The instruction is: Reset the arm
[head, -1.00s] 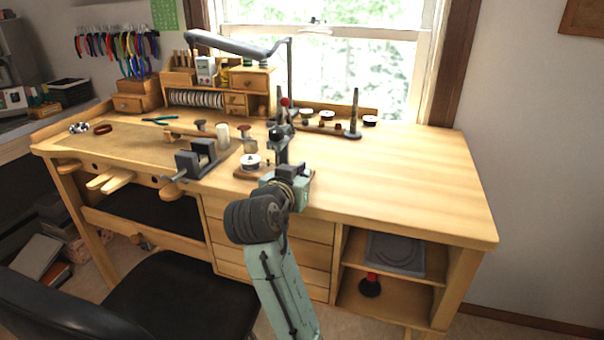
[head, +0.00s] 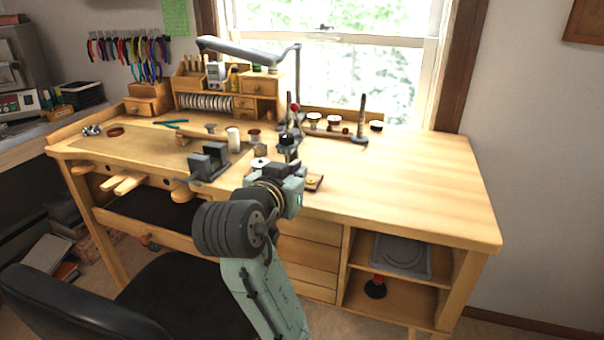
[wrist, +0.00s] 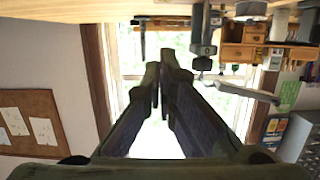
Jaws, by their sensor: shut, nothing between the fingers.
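My gripper (wrist: 165,78) shows in the wrist view with its two dark fingers close together, pointing toward the window, with nothing between them. In the head view my arm rises from the bottom centre and bends at a dark ribbed joint. Its wrist is over the front edge of the wooden workbench (head: 400,190). The fingers cannot be made out clearly there, against the wrist and the dark tool stand behind it.
A dark tool stand (head: 288,141) with a red knob is just beyond my wrist; a grey vise (head: 209,162) is to its left. Small jars and a lamp (head: 240,48) stand farther back. The bench's right side is clear. A black chair (head: 170,300) is at lower left.

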